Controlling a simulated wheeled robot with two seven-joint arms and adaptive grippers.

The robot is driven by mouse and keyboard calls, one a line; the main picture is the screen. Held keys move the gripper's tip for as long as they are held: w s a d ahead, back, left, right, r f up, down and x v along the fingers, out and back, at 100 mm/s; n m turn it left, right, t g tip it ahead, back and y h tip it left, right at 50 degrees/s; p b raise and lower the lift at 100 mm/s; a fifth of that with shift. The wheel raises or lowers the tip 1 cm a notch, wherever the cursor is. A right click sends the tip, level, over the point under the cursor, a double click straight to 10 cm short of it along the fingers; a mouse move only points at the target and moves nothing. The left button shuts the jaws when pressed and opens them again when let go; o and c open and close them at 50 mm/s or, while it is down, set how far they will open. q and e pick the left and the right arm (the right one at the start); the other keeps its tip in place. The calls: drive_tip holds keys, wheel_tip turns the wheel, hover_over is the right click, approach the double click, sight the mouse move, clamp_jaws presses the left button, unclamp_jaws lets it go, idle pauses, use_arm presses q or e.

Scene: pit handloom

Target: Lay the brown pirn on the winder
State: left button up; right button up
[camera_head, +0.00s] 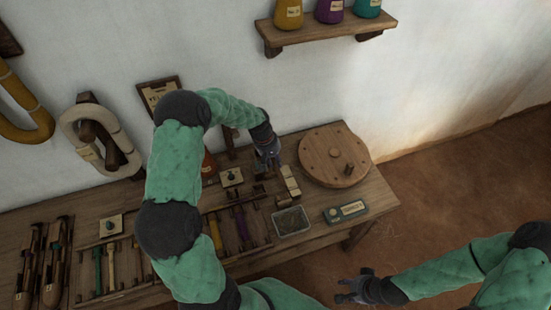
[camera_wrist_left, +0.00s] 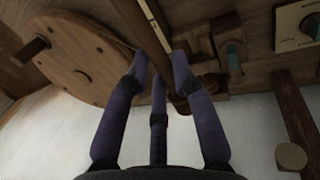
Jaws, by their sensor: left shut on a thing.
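My left gripper (camera_head: 268,158) is over the bench, just left of a round wooden wheel with a knob (camera_head: 335,155). I cannot tell whether this wheel is part of the winder. In the left wrist view, the fingers (camera_wrist_left: 160,75) are shut on a slim dark brown rod, which looks like the brown pirn (camera_wrist_left: 142,25). A pale strip runs beside the rod. In the head view the gripper hides most of the held piece. The wheel also shows in the left wrist view (camera_wrist_left: 75,60). My right gripper (camera_head: 358,289) is empty, fingers apart, over the floor.
The bench holds a grey tray (camera_head: 291,221), a green labelled box (camera_head: 345,212), pale blocks (camera_head: 290,182) and racks with coloured pirns (camera_head: 240,222). Shuttles (camera_head: 52,262) lie at the far left. A shelf (camera_head: 325,32) with coloured jars is on the wall. Floor at right is clear.

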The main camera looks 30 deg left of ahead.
use_arm(q)
drive_tip(key=shift+a+f, duration=0.1)
drive_tip(key=shift+a, duration=0.15)
drive_tip(key=shift+f+b, duration=2.75)
drive_tip(key=shift+f, duration=1.5)
drive_tip(key=o, duration=1)
drive_tip(key=shift+o, duration=0.2)
drive_tip(key=o, duration=0.3)
